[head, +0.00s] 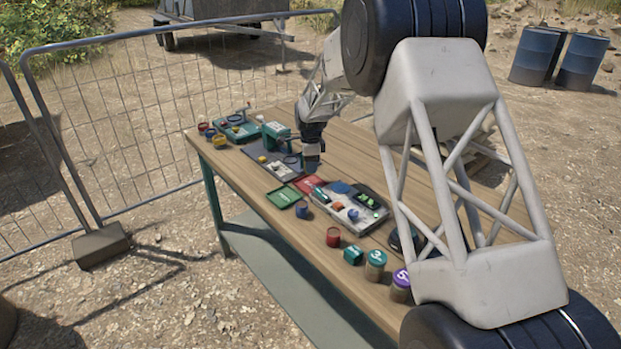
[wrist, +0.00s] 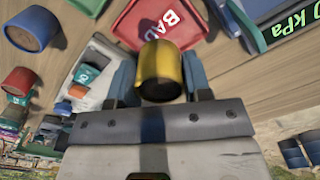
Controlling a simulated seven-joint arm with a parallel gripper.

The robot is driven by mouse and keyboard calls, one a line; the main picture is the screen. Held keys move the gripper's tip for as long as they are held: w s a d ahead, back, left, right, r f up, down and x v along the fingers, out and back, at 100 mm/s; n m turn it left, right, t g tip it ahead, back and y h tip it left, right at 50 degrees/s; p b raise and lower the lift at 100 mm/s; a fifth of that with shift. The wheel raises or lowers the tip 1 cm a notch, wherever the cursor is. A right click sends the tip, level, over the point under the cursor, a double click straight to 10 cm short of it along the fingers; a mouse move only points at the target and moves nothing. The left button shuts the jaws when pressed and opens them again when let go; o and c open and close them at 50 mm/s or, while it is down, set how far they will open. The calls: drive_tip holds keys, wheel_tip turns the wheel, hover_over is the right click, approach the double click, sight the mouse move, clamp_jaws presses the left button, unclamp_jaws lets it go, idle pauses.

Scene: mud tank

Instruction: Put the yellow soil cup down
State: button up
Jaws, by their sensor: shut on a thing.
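The yellow soil cup (wrist: 160,73) sits between the two blue fingers of my gripper (wrist: 158,82) in the wrist view. The gripper is shut on it. A red tray marked BAD (wrist: 140,25) lies behind the cup in that view. In the head view my gripper (head: 312,160) is over the far part of the table, close to the red tray (head: 304,185). The cup cannot be made out there. A green tray (head: 283,196) lies beside the red one, toward the table's front edge.
The wooden table (head: 300,237) holds a blue cup (head: 302,209), a red cup (head: 333,237), a small green box (head: 353,256) and lidded jars (head: 375,264). A device with a green kPa display (wrist: 284,28) stands near the red tray. A dark mat (head: 258,150) and green machine (head: 275,133) are farther back.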

sight(311, 185)
drive_tip(key=shift+f, duration=0.25)
drive_tip(key=shift+f, duration=2.5)
drive_tip(key=shift+f, duration=0.15)
drive_tip(key=o, duration=1)
wheel_tip(311, 185, up, 12)
drive_tip(key=shift+r, duration=0.15)
